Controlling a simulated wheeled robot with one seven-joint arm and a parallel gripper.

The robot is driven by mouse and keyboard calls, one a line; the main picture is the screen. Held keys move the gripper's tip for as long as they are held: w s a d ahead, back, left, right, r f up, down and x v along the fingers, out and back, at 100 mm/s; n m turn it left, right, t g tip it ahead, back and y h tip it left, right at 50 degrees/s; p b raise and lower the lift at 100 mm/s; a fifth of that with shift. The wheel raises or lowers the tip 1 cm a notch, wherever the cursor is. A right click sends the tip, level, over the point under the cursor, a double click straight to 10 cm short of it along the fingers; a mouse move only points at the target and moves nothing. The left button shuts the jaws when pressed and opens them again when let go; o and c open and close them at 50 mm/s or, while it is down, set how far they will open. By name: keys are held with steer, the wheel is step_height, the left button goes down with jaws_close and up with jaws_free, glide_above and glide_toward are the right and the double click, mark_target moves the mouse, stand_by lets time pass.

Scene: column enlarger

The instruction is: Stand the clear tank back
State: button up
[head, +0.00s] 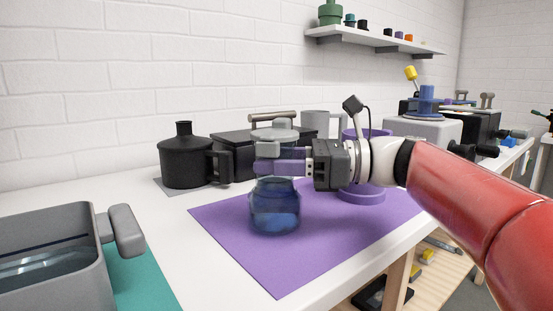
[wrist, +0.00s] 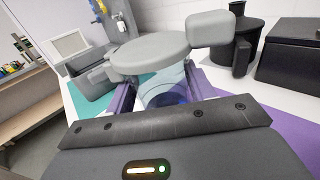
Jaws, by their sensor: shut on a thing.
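The clear tank (head: 275,212) is a see-through bluish vessel with a grey lid and handle, upright over the purple mat (head: 225,225). I cannot tell whether its base touches the mat. My gripper (head: 278,160) reaches in from the right and is shut around the tank's upper part, just under the lid. In the wrist view the lid (wrist: 150,52) and the clear body show between the two purple fingers of my gripper (wrist: 160,92). My gripper hides part of the tank's neck.
A purple stand (head: 362,194) with a round base is right of the tank, partly behind my wrist. A black jug (head: 186,160) and black box (head: 232,158) stand behind. A grey basin (head: 60,285) sits on a teal mat (head: 142,285) at front left. White table shows between the mats.

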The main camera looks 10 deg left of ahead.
steer(key=shift+f, duration=0.3)
stand_by(0.4)
steer(key=o, duration=1.7)
steer(key=shift+f, duration=0.1)
steer(key=d+p, duration=0.2)
steer(key=d, duration=0.6)
steer(key=shift+w, duration=0.45)
stand_by(0.3)
